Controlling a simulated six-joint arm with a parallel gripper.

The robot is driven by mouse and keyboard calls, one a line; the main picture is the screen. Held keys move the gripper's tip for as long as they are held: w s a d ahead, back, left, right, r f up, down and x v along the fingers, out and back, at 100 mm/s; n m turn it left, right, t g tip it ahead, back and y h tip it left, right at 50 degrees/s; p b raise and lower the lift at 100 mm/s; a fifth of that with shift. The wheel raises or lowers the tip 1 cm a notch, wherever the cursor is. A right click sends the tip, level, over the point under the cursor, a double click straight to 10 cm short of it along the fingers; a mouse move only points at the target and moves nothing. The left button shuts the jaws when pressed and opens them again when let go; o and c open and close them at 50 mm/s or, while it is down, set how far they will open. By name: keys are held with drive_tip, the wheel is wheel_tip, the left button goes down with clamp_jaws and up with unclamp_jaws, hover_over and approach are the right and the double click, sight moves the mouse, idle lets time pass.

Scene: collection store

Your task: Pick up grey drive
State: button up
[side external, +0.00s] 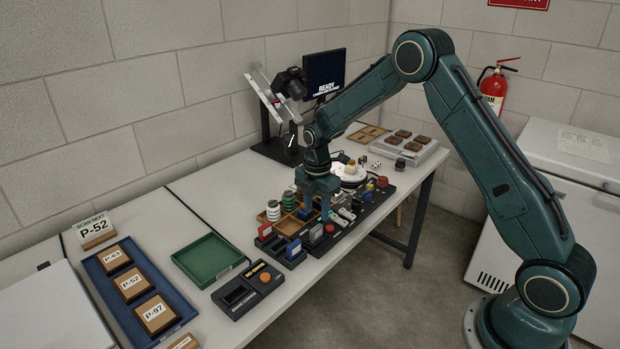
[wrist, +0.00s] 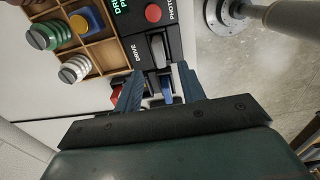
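A grey block (wrist: 158,49), apparently the grey drive, stands in a dark holder beside the "DRIVE" lettering in the wrist view. In the side view a grey piece (side external: 316,234), probably the same one, stands just below my gripper (side external: 316,212). In the wrist view my gripper (wrist: 160,90) has its fingers spread with a gap between them. A blue piece (wrist: 167,90) and pale edges show in that gap. I see nothing clearly held. The depth between fingertips and drive is hard to tell.
A wooden compartment tray (wrist: 97,53) with striped cylinders (wrist: 42,36) lies left of the drive. A red button (wrist: 153,12) is close by. A black rack (side external: 290,262) holds red and blue pieces. A green tray (side external: 208,262) is empty; a blue tray (side external: 115,300) holds labelled blocks.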

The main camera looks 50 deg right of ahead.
sight(316, 227)
drive_tip(key=shift+f, duration=1.35)
drive_tip(key=shift+f, duration=2.55)
clamp_jaws()
